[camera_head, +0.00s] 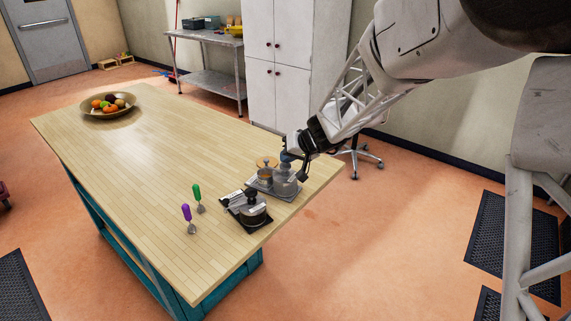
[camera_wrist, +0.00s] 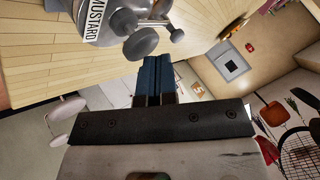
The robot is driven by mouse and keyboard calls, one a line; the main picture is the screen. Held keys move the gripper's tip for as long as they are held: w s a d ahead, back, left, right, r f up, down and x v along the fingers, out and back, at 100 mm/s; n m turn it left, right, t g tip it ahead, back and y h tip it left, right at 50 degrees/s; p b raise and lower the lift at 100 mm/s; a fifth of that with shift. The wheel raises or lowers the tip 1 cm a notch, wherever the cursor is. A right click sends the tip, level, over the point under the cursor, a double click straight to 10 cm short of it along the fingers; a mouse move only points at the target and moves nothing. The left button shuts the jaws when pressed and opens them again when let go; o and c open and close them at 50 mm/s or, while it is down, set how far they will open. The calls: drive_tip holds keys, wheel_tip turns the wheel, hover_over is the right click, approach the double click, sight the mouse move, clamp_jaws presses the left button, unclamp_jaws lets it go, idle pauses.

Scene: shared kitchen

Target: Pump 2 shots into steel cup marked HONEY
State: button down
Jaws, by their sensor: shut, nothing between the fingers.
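My gripper (camera_head: 289,157) is shut and empty, with its blue fingers (camera_wrist: 155,78) close together. In the head view it is just above a grey steel container (camera_head: 285,187) on a tray near the table's right end. The wrist view shows a steel container labelled MUSTARD (camera_wrist: 97,28) beyond the fingertips, with a rounded grey pump top (camera_wrist: 140,43). I cannot tell whether the fingers touch anything. An amber-topped container (camera_head: 266,166) stands on the same tray. A dark-lidded steel pot (camera_head: 252,211) stands on a black base in front. I cannot read a HONEY label anywhere.
The wooden table (camera_head: 140,165) is mostly clear. A purple-handled tool (camera_head: 187,214) and a green-handled tool (camera_head: 197,194) lie left of the pot. A fruit bowl (camera_head: 107,113) is at the far left end. A white cabinet (camera_head: 290,60) stands behind.

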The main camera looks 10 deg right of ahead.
drive_tip(key=shift+f, duration=0.8)
idle(0.9)
drive_tip(key=shift+r, duration=1.65)
drive_tip(key=shift+r, duration=0.2)
drive_tip(key=shift+r, duration=2.85)
drive_tip(key=shift+r, duration=0.1)
wheel_tip(320, 180, up, 2)
drive_tip(key=shift+r, duration=0.25)
drive_tip(key=shift+f, duration=0.1)
idle(0.5)
